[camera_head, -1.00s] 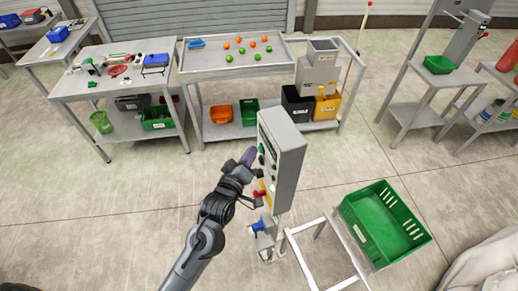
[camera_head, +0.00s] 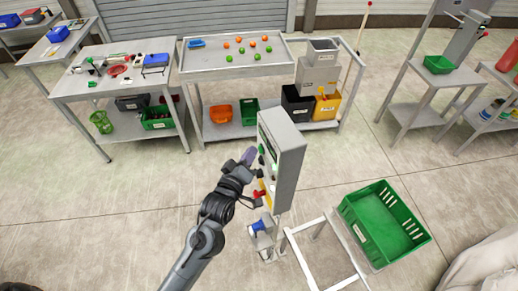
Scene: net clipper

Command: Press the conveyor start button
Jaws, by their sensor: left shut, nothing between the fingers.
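A grey control box (camera_head: 289,160) stands on a post in the middle of the view. Its narrow left face carries several buttons, among them a green one (camera_head: 262,150) near the top and a red one (camera_head: 259,194) low down. I cannot tell which button is the conveyor start. My left gripper (camera_head: 249,156) is shut and empty, with its tip at the upper buttons of the panel. I cannot tell whether the tip touches a button. The gripper and its arm hide part of the panel. My right gripper is not in view.
A green crate (camera_head: 363,232) sits right of the box, beside a pale metal frame (camera_head: 292,236). A blue object (camera_head: 262,224) is low on the post. Behind stand a tray table (camera_head: 215,68) with orange and green balls and a cluttered workbench (camera_head: 75,86). Floor between is clear.

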